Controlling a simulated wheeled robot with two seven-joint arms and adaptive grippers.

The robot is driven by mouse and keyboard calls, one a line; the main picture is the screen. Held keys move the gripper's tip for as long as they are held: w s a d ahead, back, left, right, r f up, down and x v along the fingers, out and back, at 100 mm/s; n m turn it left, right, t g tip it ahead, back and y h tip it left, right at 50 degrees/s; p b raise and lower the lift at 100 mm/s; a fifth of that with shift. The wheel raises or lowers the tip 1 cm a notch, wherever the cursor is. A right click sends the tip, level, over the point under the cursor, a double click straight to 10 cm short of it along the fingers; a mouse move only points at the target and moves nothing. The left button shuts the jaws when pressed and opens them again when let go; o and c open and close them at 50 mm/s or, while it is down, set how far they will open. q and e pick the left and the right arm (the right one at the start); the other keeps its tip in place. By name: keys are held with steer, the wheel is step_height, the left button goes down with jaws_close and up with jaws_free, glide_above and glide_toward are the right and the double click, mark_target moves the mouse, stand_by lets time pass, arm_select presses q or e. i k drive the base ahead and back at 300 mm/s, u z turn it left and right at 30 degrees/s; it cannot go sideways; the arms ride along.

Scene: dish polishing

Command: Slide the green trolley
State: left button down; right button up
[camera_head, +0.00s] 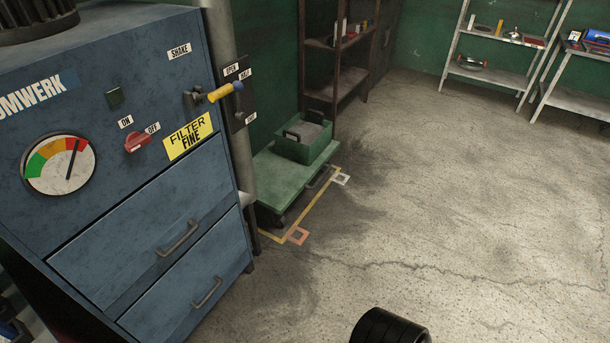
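The green trolley (268,183) is a low, flat platform with dark wheels, standing on the floor just right of the blue cabinet. A green bin (304,151) with dark handles sits on the far part of its deck. The near left part of the trolley is partly hidden by the grey pipe and cabinet. Neither of my grippers is in view. A black ribbed cylinder at the bottom edge is cut off, and I cannot tell whether it is mine.
The blue cabinet (190,208) with drawers, gauge and knobs fills the left. Shelves (497,75) stand at the back. The floor to the right is clear.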

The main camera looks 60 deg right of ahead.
mark_target(280, 180)
steer(key=z, duration=2.6)
steer(key=i, duration=1.95)
steer(key=u, duration=1)
steer(key=i, duration=0.7)
steer(key=u, duration=0.85)
